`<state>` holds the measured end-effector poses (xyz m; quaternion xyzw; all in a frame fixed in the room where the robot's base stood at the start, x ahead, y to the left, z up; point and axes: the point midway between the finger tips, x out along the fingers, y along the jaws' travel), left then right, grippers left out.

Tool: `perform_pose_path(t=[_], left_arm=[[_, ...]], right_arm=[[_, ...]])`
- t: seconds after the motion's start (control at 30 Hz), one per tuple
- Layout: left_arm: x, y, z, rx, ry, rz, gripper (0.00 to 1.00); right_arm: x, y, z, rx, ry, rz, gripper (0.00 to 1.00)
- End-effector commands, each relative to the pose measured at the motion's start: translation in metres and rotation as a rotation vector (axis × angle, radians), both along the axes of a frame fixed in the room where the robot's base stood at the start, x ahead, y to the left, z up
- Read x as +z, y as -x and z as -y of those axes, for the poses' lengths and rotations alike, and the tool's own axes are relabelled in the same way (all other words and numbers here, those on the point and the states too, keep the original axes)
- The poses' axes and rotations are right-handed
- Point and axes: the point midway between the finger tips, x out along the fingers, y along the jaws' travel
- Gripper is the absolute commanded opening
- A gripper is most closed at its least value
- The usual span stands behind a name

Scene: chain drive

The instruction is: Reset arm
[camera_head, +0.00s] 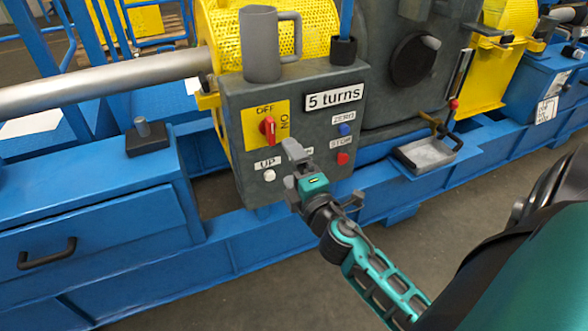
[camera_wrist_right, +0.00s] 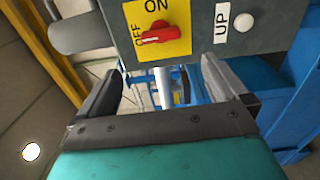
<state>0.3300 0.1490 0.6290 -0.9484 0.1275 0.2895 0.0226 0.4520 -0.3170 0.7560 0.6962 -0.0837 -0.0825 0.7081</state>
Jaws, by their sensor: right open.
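My right gripper (camera_head: 296,170) is in front of the lower part of the grey control box (camera_head: 225,105). In the right wrist view the gripper (camera_wrist_right: 162,88) has its fingers wide apart, with nothing held between them. The red rotary switch (camera_head: 268,129) sits on a yellow OFF/ON plate; its handle stands roughly upright below the word OFF. It also shows beyond the fingers in the wrist view (camera_wrist_right: 165,35). The white UP button (camera_head: 269,175) is left of the gripper. The gripper partly hides the label beside UP. My left gripper is out of view.
A grey mug (camera_head: 262,45) stands on the box beside a "5 turns" sign (camera_head: 334,97). Blue ZERO (camera_head: 345,129) and red STOP (camera_head: 342,158) buttons are to the right. A metal tray (camera_head: 428,153) and blue machine frame (camera_head: 100,222) lie nearby. Open floor is in front.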

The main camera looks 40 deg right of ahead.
Motion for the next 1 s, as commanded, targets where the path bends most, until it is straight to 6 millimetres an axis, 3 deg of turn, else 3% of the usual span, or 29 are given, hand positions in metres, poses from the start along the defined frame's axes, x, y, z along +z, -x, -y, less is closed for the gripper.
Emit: perform_pose_path(t=[0.73,0.87,1.0], left_arm=[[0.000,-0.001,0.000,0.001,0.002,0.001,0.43],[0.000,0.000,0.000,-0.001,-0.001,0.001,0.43],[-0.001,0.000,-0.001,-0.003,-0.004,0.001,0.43]], right_arm=[[-0.004,0.007,-0.004,0.004,-0.040,-0.005,1.00],[-0.022,0.016,-0.019,0.017,-0.237,-0.035,1.00],[-0.056,0.037,-0.052,0.026,-0.605,-0.116,1.00]])
